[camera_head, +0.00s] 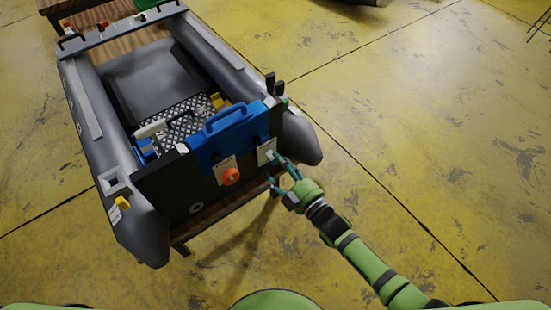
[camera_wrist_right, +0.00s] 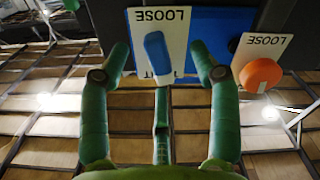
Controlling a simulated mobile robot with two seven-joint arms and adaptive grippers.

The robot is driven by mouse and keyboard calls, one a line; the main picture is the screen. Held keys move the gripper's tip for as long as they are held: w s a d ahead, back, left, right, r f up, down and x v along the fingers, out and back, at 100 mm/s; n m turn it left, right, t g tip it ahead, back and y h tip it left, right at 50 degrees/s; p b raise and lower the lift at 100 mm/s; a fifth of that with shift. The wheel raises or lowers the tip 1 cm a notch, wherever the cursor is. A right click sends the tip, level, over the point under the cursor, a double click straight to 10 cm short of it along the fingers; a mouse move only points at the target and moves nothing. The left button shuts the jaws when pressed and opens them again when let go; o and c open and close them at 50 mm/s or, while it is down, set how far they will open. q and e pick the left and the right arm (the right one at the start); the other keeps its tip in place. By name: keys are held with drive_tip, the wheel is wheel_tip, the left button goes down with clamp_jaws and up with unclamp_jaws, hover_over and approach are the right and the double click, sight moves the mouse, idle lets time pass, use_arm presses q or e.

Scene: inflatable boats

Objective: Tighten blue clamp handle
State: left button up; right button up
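The blue clamp handle (camera_wrist_right: 156,57) shows in the right wrist view, slightly tilted, in front of a white card (camera_wrist_right: 173,25) that reads LOOSE along its top edge. The lower lettering is mostly hidden. My right gripper (camera_wrist_right: 160,68) is open, with one finger on each side of the handle and a third finger below it. I see no clear contact. In the head view, my right gripper (camera_head: 278,172) is at the right part of the boat's transom, by the white card (camera_head: 266,151). The handle cannot be made out clearly there. My left gripper is not in view.
An orange clamp handle (camera_head: 230,176) with its own LOOSE card is to the left; it also shows in the right wrist view (camera_wrist_right: 261,75). The grey inflatable boat (camera_head: 87,120) rests on wooden pallets (camera_head: 220,212). The yellow floor is open to the right.

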drive_tip(key=p+v, duration=0.1)
drive_tip(key=v, duration=0.4)
drive_tip(key=shift+s+d+r+p, duration=0.1)
drive_tip(key=shift+s+d+p, duration=0.15)
drive_tip(key=shift+s+p, duration=0.1)
